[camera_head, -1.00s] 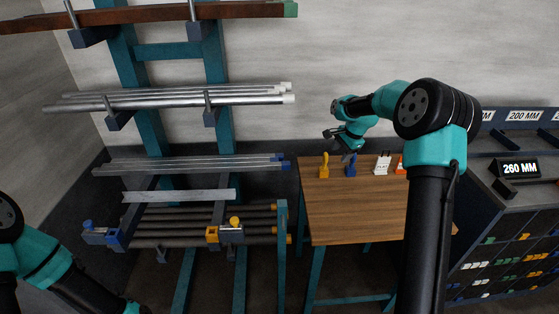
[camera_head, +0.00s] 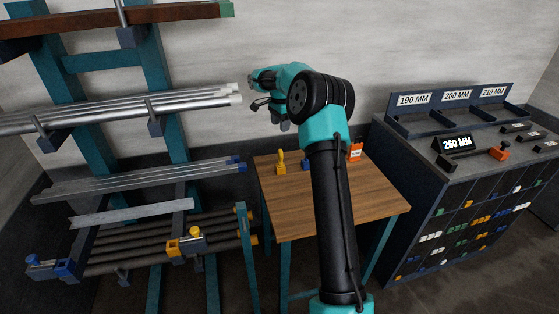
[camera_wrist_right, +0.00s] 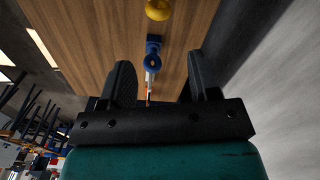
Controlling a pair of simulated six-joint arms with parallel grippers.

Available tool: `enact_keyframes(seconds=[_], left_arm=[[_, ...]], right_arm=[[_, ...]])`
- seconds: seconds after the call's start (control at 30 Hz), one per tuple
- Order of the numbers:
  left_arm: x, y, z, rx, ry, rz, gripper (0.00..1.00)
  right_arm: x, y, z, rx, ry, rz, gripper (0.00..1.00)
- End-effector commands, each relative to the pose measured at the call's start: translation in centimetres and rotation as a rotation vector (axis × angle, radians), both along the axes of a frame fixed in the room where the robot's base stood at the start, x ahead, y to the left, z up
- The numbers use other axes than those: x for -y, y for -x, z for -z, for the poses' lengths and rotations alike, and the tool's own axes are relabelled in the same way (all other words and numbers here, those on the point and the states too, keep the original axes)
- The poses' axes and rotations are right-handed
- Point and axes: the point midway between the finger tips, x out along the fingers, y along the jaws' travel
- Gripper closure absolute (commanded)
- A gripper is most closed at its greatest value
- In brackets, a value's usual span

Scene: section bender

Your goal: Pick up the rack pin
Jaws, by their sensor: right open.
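A yellow pin-like piece (camera_head: 280,161) stands near the left edge of the wooden table, with a blue one (camera_head: 307,168) to its right, partly behind my arm. I cannot tell which piece is the rack pin. In the right wrist view the yellow knob (camera_wrist_right: 158,9) is at the top edge and the blue piece (camera_wrist_right: 153,46) lies below it, in line with the gap between the fingers. My right gripper (camera_head: 270,112) is above the back of the table; its fingers (camera_wrist_right: 160,66) are apart and touch nothing. My left gripper is out of view.
The wooden table (camera_head: 370,203) has clear room at its front. An orange tag piece (camera_head: 355,152) stands at its back right. A rack with bars (camera_head: 130,176) is on the left, with a yellow clamp (camera_head: 187,243) on it. A cabinet (camera_head: 440,215) stands right.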

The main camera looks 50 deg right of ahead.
Motion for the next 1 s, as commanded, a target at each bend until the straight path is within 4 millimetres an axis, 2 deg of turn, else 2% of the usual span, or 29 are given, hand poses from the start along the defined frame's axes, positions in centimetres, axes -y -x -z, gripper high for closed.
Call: enact_keyframes(seconds=[0.53,0.7,1.0], left_arm=[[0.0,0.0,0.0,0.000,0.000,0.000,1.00],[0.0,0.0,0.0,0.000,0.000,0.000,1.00],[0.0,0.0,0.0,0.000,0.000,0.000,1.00]], right_arm=[[0.0,0.1,9.3,-0.003,-0.002,-0.001,0.44],[0.0,0.0,10.6,-0.001,0.000,-0.001,0.44],[0.0,0.0,10.7,0.000,0.000,-0.001,0.44]])
